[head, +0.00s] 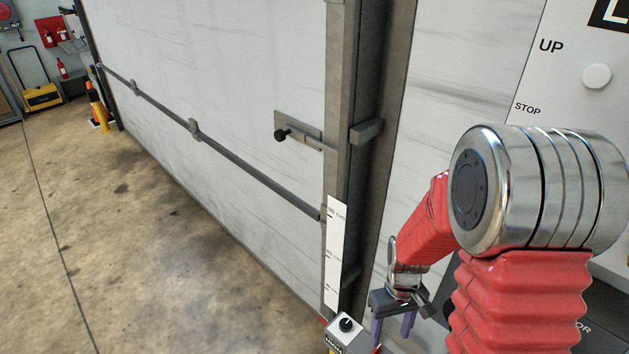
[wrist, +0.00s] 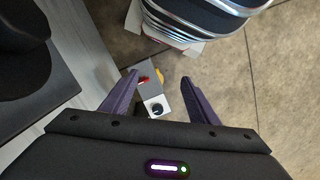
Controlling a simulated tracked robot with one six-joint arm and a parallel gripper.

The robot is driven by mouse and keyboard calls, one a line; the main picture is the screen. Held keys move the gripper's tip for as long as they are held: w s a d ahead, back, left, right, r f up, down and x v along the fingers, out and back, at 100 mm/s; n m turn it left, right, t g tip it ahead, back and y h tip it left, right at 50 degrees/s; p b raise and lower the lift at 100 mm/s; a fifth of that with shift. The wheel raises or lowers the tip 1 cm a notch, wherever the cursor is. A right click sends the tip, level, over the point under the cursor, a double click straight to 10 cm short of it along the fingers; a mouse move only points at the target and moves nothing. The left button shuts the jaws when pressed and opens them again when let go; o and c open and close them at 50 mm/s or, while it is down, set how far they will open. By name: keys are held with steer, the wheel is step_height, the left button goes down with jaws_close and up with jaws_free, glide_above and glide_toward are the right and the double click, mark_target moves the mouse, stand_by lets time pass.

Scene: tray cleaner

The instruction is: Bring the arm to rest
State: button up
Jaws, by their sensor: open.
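My arm, with red ribbed sleeves and silver joints, is raised and bent at the right of the head view. My gripper (head: 392,332) hangs at its far end, pointing down, in front of the door frame. Its two purple fingers are apart with nothing between them. In the wrist view, my gripper (wrist: 160,76) also shows spread fingers. A small grey box with a black knob (wrist: 156,108) lies below and beyond them, not held. The lower ends of the fingers are cut off in the head view.
A big white door (head: 220,90) with a grey rail (head: 160,105) and a latch (head: 298,131) fills the middle. The knob box (head: 345,336) stands near the gripper. A white panel marked UP and STOP (head: 570,80) is behind my arm. Bare concrete floor (head: 110,240) lies left.

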steer(key=s+a+r+m+t, duration=0.1)
steer(key=s+r+t, duration=0.1)
steer(key=r, duration=0.8)
steer(key=s+a+r+m+t, duration=0.1)
steer(key=s+r+t, duration=0.2)
steer(key=r, duration=0.7)
steer(key=s+a+r+t, duration=0.1)
steer(key=s+r, duration=0.3)
steer(key=r, duration=0.6)
steer(key=shift+s+r+m+t, duration=0.15)
steer(key=shift+s+m+t, duration=0.2)
steer(key=shift+t, duration=0.35)
steer(key=shift+w, duration=0.1)
steer(key=shift+c, duration=0.6)
